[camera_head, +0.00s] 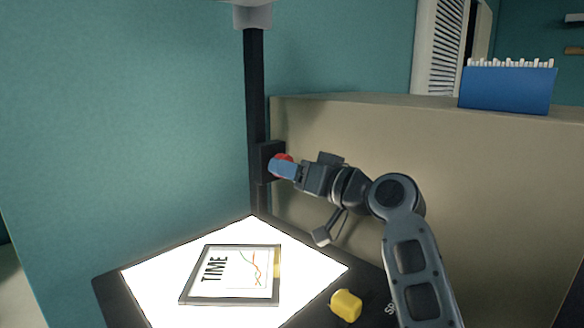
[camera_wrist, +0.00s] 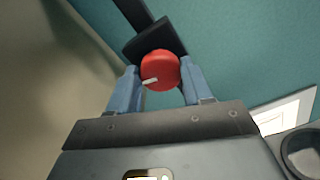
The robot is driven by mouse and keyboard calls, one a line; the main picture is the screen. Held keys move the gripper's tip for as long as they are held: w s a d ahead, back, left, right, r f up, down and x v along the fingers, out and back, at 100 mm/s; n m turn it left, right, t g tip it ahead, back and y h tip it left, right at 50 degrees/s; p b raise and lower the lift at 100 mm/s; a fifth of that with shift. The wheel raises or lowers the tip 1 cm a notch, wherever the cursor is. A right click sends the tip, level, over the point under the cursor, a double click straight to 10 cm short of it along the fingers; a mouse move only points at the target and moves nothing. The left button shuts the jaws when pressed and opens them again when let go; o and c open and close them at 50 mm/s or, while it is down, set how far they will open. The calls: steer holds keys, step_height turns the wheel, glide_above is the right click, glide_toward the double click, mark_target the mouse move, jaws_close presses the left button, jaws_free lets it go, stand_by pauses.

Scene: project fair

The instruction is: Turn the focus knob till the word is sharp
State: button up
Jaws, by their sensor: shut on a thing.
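The red focus knob (camera_wrist: 160,68) sits on a dark block on the projector's black post (camera_head: 255,100). A white mark shows on the knob's face, at its lower left in the wrist view. My gripper (camera_wrist: 160,85) has its blue fingers on both sides of the knob and is shut on it. In the head view the knob (camera_head: 284,158) is partly hidden behind my gripper (camera_head: 282,168). A framed sheet (camera_head: 228,275) with the word "TIME" and a line chart lies on the bright lit stage (camera_head: 165,268). The projected word is not in view.
A yellow object (camera_head: 346,304) stands at the front right of the projector's dark base. A beige partition (camera_head: 400,140) runs behind my arm, with a blue box (camera_head: 508,88) of white sticks or cards on top. A teal wall (camera_head: 120,130) is at the left.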

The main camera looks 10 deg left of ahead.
steer(key=shift+m, duration=0.5)
steer(key=o, duration=1)
steer(key=shift+o, duration=0.2)
steer(key=shift+d, duration=0.1)
steer(key=b+v, duration=0.1)
steer(key=v, duration=0.6)
steer(key=shift+s+d, duration=0.25)
